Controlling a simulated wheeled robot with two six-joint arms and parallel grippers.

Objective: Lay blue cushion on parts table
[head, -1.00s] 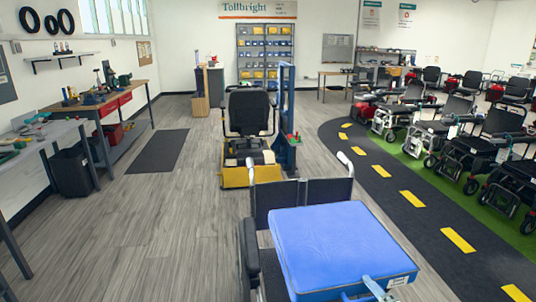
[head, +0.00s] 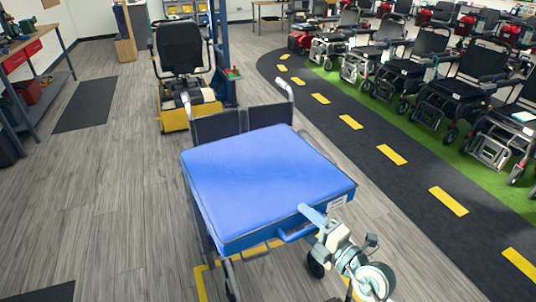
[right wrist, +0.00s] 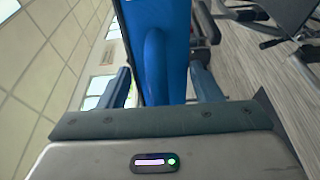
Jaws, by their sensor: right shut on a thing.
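The blue cushion (head: 262,180) is a thick square pad, seen flat in the middle of the head view. It is over the seat of a wheelchair (head: 216,127); I cannot tell whether it rests there or hangs just above. My right gripper (head: 306,222) is shut at its near right edge, by a blue handle (head: 292,236). In the right wrist view the cushion (right wrist: 180,50) stands between the fingers of my right gripper (right wrist: 165,85). My left gripper is out of view. I cannot pick out the parts table with certainty.
A workbench (head: 35,60) with red drawers stands at the upper left. A scooter on a yellow base (head: 176,117) is behind the wheelchair. Floor left of the wheelchair is clear.

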